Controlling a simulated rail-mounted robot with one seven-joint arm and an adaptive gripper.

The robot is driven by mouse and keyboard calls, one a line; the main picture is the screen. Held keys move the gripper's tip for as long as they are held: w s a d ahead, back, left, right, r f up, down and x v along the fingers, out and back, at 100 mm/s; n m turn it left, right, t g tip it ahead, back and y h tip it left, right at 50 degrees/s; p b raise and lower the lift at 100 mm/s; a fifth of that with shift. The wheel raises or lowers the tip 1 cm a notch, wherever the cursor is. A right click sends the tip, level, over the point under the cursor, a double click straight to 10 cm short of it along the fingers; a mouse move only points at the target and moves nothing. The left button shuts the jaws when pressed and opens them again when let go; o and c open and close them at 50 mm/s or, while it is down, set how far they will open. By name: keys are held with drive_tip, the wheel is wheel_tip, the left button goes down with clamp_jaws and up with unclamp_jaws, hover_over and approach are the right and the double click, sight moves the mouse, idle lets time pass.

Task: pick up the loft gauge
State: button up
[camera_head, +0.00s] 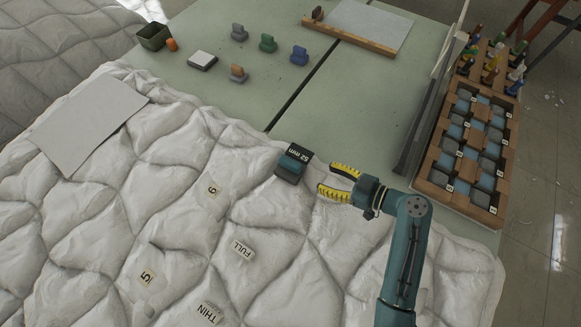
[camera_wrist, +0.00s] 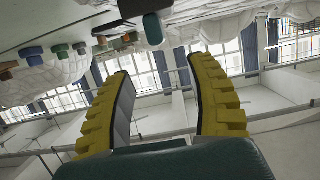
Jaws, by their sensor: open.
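A dark teal block with a black plate marked "52 mm" (camera_head: 291,165), which looks like the loft gauge, sits on the white quilted duvet (camera_head: 190,215) near its far edge. My gripper (camera_head: 327,178) is open and empty, just right of the block, with its yellow fingers pointing toward it. The fingers and block look apart; the exact height gap is hard to tell. In the wrist view my open fingers (camera_wrist: 158,65) frame empty space. A teal and dark piece, likely the same block (camera_wrist: 152,28), shows at the top beyond the fingertips.
Tags marked "FULL" (camera_head: 242,249) and "THIN" (camera_head: 209,314) lie on the duvet, with a grey sheet (camera_head: 88,122) at left. Several small coloured stamp-like blocks (camera_head: 268,43) stand on the green table (camera_head: 350,108). A wooden compartment rack (camera_head: 465,155) stands at right.

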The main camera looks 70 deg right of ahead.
sight(290, 161)
drive_tip(key=x, duration=1.3)
drive_tip(key=shift+w+d, duration=0.15)
drive_tip(key=shift+d, duration=0.2)
clamp_jaws()
